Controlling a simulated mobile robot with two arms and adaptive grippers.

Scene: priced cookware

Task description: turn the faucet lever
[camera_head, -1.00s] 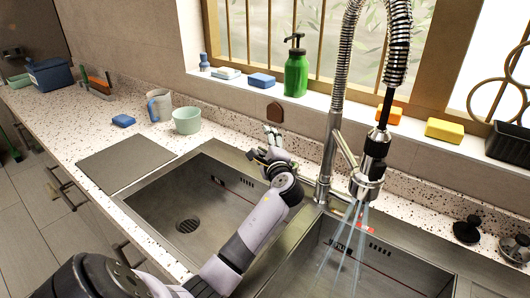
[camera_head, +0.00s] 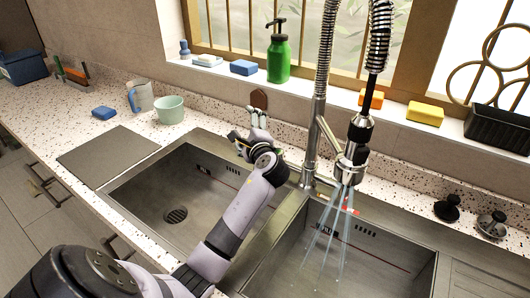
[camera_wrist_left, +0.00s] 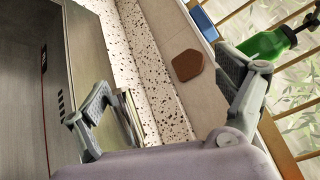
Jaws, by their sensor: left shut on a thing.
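The tall chrome faucet (camera_head: 317,110) stands behind the divider between the two sink basins. My left gripper (camera_head: 254,125) is left of the faucet, over the back rim of the left basin, apart from the lever. In the left wrist view its fingers (camera_wrist_left: 165,97) stand apart, and I cannot make out a held thing. The lever cannot be made out there. My right gripper is not in view.
A mug (camera_head: 140,96) and green cup (camera_head: 170,109) stand on the counter at left. Black knobs (camera_head: 447,208) stand at right. The left basin (camera_head: 160,195) is empty.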

